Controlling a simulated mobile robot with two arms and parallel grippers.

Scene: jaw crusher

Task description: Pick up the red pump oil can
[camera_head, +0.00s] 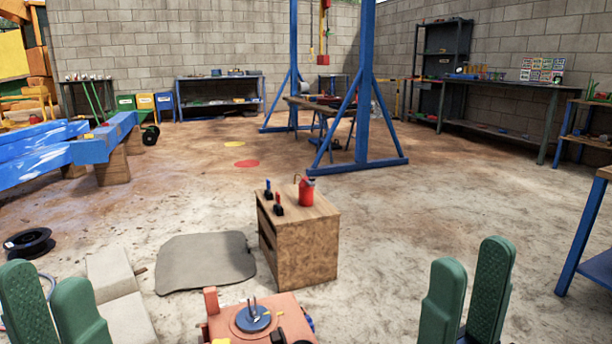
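The red pump oil can (306,191) stands upright on top of a small wooden cabinet (312,250) in the middle of the view. Two small dark items, one with a blue top (268,190) and one with a red top (278,204), stand to its left on the same cabinet. My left gripper (52,310) is at the lower left, its two green fingers apart with nothing between them. My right gripper (468,300) is at the lower right, its green fingers also apart and empty. Both grippers are well away from the can.
An orange machine (262,322) with a round blue-grey part sits in front of the cabinet. A grey mat (205,262) lies left of it. A black reel (29,243) lies at the far left. A blue gantry frame (362,160) stands behind. Floor right of the cabinet is clear.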

